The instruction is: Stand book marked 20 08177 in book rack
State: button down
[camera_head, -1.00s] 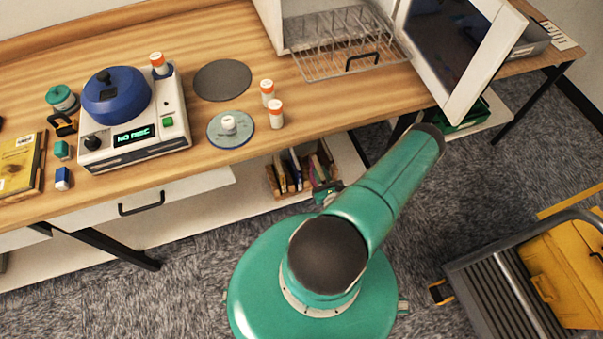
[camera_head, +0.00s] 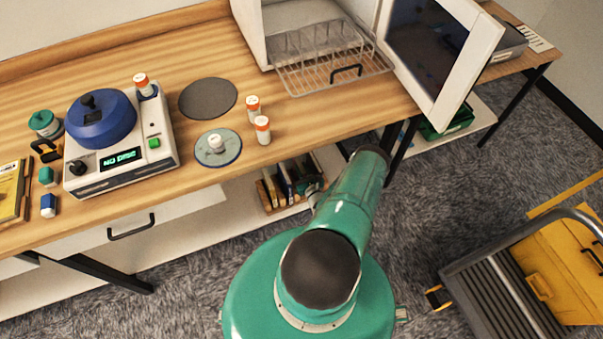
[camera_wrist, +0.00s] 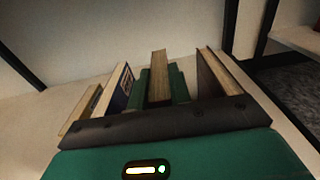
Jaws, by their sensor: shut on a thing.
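The book rack (camera_head: 283,208) is a brown wooden holder on the low shelf under the table, with several upright books in it. In the wrist view, my gripper (camera_wrist: 159,72) has its green fingers closed on either side of a book (camera_wrist: 159,64), which stands upright with its pale page edge showing. Its marking cannot be read. A blue-and-white book (camera_wrist: 117,88) and a tan book (camera_wrist: 80,112) stand left of it, apart from the fingers. A dark-covered book (camera_wrist: 225,72) stands to the right.
Above the rack is the wooden table (camera_head: 310,115), with a centrifuge-like device (camera_head: 120,155), orange-capped bottles (camera_head: 262,129) and a wire rack (camera_head: 335,75). A table leg (camera_head: 392,140) stands right of the shelf. A cart (camera_head: 505,270) is at the right on open carpet.

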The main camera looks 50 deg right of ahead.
jog(key=shift+w+d+f, duration=0.1)
jog(key=shift+f, duration=0.8)
jog(key=shift+w+d+f, duration=0.1)
jog(key=shift+f, duration=0.8)
jog(key=c, duration=1.3)
grip_release()
jog(key=shift+a, duration=0.1)
jog(key=v, duration=1.2)
